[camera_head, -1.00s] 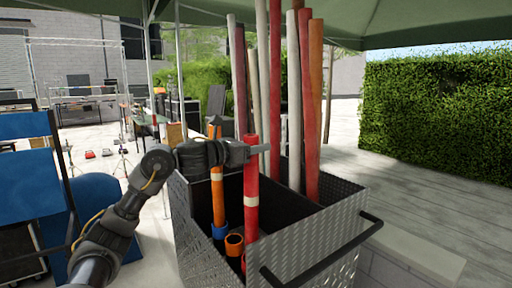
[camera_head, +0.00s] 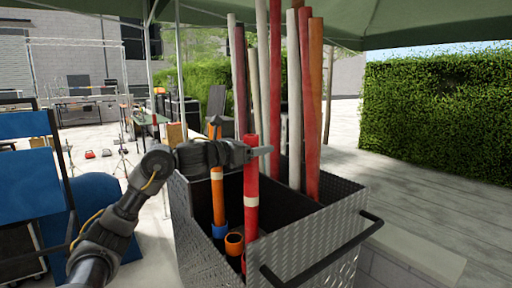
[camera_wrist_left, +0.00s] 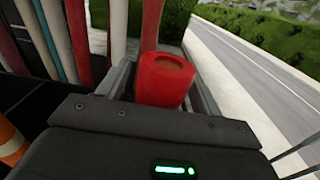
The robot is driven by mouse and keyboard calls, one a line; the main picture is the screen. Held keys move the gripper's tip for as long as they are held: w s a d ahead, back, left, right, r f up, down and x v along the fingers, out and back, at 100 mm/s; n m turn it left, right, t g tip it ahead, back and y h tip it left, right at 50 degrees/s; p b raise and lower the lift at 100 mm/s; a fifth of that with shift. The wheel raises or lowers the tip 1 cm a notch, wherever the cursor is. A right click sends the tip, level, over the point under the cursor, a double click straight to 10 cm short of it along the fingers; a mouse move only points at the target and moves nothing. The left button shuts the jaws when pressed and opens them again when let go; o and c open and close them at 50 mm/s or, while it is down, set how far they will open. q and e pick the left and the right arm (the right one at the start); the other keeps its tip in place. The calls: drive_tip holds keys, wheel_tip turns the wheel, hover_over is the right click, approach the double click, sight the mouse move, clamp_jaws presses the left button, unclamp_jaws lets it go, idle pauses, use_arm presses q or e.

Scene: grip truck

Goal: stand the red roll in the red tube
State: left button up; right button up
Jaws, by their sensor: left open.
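The red roll (camera_head: 251,185), with a pale band, stands upright in the metal truck (camera_head: 312,240). Its lower end goes down behind the truck's near wall, where a bit of red (camera_head: 243,264), likely the red tube, shows; the wall hides how they meet. My left gripper (camera_head: 262,152) is at the roll's upper part, open, with its fingers on either side of it. In the left wrist view, the roll's round top (camera_wrist_left: 165,78) stands up between the grey fingers. My right gripper is not in view.
An orange roll (camera_head: 216,180) stands in a blue tube (camera_head: 219,230) to the left. An empty orange tube (camera_head: 234,243) is beside the red roll. Several tall rolls (camera_head: 292,110) stand in the rear of the truck. A black handle (camera_head: 325,258) is on the near side.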

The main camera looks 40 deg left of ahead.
use_arm(q)
drive_tip(key=b+v, duration=0.6)
drive_tip(key=v, duration=0.4)
drive_tip(key=shift+s+b, duration=0.35)
drive_tip(key=shift+a, duration=0.1)
